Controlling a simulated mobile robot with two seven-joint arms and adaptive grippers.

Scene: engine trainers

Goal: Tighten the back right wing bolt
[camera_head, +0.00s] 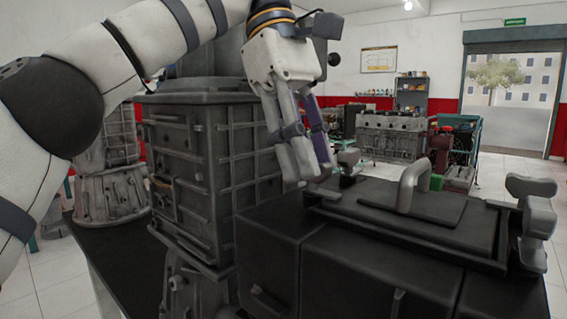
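A dark box-shaped engine trainer part with a flat lid (455,222) fills the lower right. A grey wing bolt (533,192) stands upright at the lid's right end. Another grey wing bolt (348,158) shows at the lid's far left corner, partly behind my gripper. I cannot tell from this view which one counts as back right. My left gripper (312,170) points down above the lid's left end, just left of the far-left wing bolt. Its fingers are seen nearly side-on with a narrow gap, and nothing clear is between them. My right gripper is out of view.
A grey lid handle (412,188) rises from the middle of the lid. A tall ribbed engine housing (205,170) stands close to the left of my gripper. Engine stands (392,137) and a shelf (411,95) are farther back. The space above the lid's right half is free.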

